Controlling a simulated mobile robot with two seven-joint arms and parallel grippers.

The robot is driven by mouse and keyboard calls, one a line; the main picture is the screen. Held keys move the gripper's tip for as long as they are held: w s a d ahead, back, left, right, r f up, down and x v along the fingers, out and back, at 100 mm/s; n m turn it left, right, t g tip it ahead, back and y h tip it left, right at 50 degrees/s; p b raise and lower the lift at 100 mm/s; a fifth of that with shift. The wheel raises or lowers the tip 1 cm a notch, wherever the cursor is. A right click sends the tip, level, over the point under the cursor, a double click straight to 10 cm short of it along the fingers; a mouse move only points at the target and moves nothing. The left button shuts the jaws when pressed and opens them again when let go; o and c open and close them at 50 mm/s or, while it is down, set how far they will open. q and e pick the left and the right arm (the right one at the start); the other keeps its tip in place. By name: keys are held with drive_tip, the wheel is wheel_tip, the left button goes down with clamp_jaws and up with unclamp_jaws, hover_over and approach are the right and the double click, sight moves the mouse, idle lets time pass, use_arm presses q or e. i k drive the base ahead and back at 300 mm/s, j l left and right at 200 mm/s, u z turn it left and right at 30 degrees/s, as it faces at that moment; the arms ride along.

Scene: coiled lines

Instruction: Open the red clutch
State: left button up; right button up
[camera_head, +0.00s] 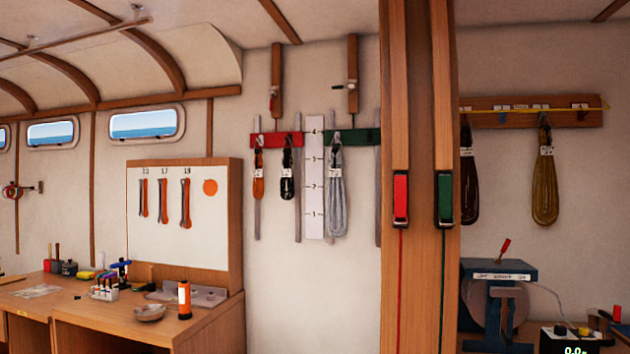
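The red clutch (401,198) is mounted on a wooden post right of the middle of the head view. Its red lever lies upright and looks flat against the dark body. A thin red line runs straight down the post below it. A matching green clutch (445,197) sits beside it on the right at the same height, with a green line below. Neither of my grippers is in view, and nothing touches the red clutch.
A workbench (95,315) with a torch (184,300) and small items stands on the left. Coiled lines hang from the red rail (277,140) and green rail (352,137) behind the post. A blue machine (499,271) stands at right. The space before the clutches looks clear.

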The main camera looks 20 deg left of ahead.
sight(400, 182)
drive_tip(key=i+j+z, duration=0.35)
drive_tip(key=i+z, duration=0.15)
drive_tip(key=i+j+z, duration=0.45)
drive_tip(key=i+j, duration=0.1)
